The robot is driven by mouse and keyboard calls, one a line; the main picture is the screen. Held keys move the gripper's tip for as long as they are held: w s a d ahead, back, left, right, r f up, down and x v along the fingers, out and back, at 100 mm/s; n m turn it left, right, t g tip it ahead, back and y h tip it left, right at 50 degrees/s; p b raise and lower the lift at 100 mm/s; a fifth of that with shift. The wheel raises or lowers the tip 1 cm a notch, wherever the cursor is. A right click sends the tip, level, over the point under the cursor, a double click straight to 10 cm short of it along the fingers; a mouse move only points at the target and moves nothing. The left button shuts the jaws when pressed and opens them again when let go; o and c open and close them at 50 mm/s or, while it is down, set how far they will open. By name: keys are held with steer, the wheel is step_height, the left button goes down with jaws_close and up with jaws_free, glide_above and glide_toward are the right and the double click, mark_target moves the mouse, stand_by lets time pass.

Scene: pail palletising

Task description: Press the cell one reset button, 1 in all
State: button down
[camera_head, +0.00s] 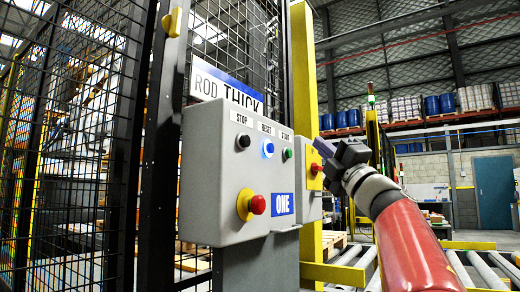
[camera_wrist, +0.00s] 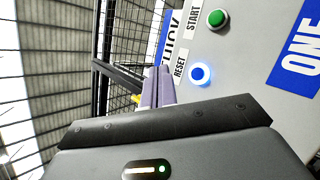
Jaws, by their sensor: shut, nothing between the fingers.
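The grey control box (camera_head: 222,155) bears a blue label (camera_head: 284,204) reading "ONE". Its reset button (camera_head: 268,148) glows blue between the black stop button (camera_head: 243,141) and the green start button (camera_head: 288,153). My gripper (camera_head: 315,146) is shut and empty, in front of the box and to the right of the reset button in the head view. In the wrist view the reset button (camera_wrist: 200,73) is lit, just right of my shut fingers (camera_wrist: 158,85). The fingers look apart from it. The start button (camera_wrist: 217,18) is above it there.
A red knob on a yellow base (camera_head: 257,204) juts from the box's lower front. A second box with a red button (camera_head: 316,169) stands behind my gripper. Black mesh fencing (camera_head: 75,150) and a yellow post (camera_head: 303,80) stand behind; roller conveyors (camera_head: 350,258) lie low at right.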

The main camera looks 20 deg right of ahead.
mark_target(269, 148)
steer(key=shift+a+r+n, duration=0.1)
steer(key=shift+a+n, duration=0.05)
steer(key=shift+n, duration=0.25)
steer(key=w+a, duration=0.5)
steer(key=w, duration=0.2)
steer(key=shift+a, duration=0.2)
steer(key=shift+w+a, duration=0.1)
stand_by(2.0)
steer(key=shift+w+a, duration=0.15)
steer(key=shift+w, duration=0.1)
steer(key=shift+w+a, duration=0.3)
steer(key=shift+w, duration=0.05)
stand_by(0.8)
stand_by(0.4)
steer(key=shift+s+d, duration=0.55)
steer(key=shift+s, duration=0.15)
